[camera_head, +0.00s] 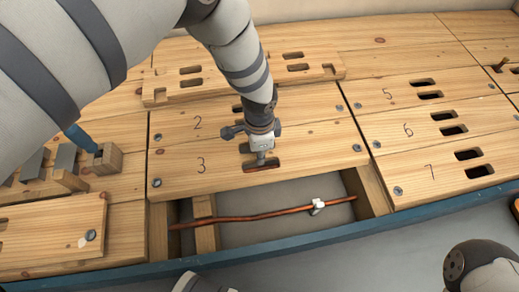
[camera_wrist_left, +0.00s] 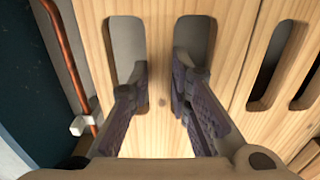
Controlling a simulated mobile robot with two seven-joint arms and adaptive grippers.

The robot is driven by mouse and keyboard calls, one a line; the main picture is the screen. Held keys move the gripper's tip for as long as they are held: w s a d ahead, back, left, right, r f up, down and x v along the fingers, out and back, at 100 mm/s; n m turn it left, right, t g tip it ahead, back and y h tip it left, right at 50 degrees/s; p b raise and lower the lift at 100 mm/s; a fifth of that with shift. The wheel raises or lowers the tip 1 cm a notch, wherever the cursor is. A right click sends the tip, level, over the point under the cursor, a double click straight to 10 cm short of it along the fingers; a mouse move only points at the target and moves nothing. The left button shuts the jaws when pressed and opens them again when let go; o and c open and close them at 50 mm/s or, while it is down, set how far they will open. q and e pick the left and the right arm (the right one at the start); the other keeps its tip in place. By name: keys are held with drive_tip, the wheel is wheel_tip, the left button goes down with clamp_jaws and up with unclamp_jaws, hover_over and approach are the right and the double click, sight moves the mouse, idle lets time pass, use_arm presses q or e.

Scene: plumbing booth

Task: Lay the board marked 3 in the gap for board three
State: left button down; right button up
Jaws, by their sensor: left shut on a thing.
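The board marked 3 (camera_head: 215,177) lies beside the board marked 2 (camera_head: 180,130), its ends roughly in line with that board. I cannot tell whether it is fully flush. My left gripper (camera_head: 262,158) stands over its middle, pointing down. In the left wrist view, the fingers (camera_wrist_left: 160,95) reach into the two slots and are shut on the wooden bar between them. An open gap (camera_head: 265,232) with a bare floor runs along the board's front edge. My right gripper is not in view.
A copper pipe (camera_head: 260,215) with a white fitting (camera_head: 318,205) crosses the open gap. Loose boards lie at the back (camera_head: 225,84) and front left (camera_head: 50,228). Boards 5, 6 and 7 (camera_head: 430,170) lie at the right.

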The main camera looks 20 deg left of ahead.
use_arm(q)
drive_tip(key=shift+r, duration=0.1)
idle(0.6)
drive_tip(key=c, duration=1.4)
unclamp_jaws()
